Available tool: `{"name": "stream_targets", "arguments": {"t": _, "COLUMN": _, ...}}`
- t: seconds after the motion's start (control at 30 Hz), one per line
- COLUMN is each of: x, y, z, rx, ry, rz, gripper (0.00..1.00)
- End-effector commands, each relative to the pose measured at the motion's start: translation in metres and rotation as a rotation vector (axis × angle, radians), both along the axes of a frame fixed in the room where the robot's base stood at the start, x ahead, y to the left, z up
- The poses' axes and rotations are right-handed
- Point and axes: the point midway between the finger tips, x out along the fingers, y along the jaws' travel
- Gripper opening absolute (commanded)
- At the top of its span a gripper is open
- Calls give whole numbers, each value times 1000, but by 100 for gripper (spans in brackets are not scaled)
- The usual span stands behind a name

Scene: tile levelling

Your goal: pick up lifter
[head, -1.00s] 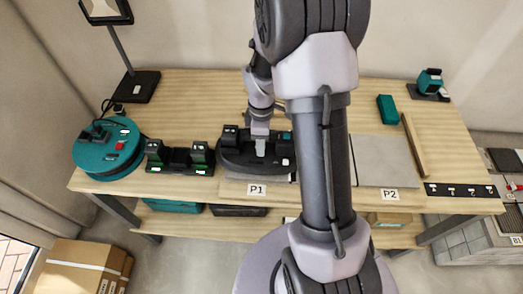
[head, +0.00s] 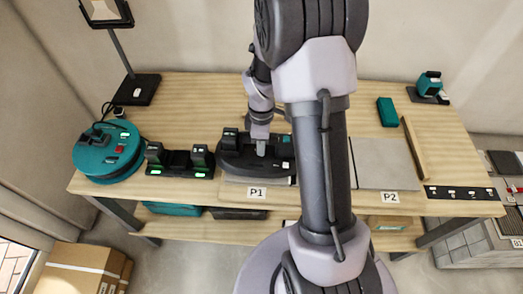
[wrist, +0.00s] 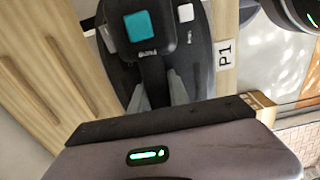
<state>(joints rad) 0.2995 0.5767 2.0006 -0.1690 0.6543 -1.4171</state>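The lifter (head: 233,160) is a black device with a rounded base, lying on the tile beside the P1 label. In the wrist view the lifter (wrist: 200,55) fills the upper middle, with a teal square and a white button on it. My gripper (head: 260,149) is down at its middle, seen from above. In the wrist view the grey fingers of my gripper (wrist: 156,90) stand on either side of the lifter's dark handle. Whether they press on it is not clear. The tile (head: 232,180) under the lifter is mostly hidden by it and my arm.
A black stand with green lights (head: 180,163) is close left of the lifter, then a teal cable reel (head: 95,160). A grey tile (head: 383,163) lies by label P2, with a wooden strip (head: 416,147) beside it. The table (head: 195,100) is bare behind the lifter.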

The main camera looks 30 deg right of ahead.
Motion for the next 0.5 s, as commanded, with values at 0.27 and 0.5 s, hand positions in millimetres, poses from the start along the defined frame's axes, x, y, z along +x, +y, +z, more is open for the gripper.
{"name": "stream_targets", "arguments": {"t": 0.27, "x": 0, "y": 0, "z": 0, "rx": -1, "ry": -1, "rz": 0, "gripper": 0}}
{"name": "stream_targets", "arguments": {"t": 0.5, "x": 0, "y": 0, "z": 8, "rx": 0, "ry": -1, "rz": 0, "gripper": 0}}
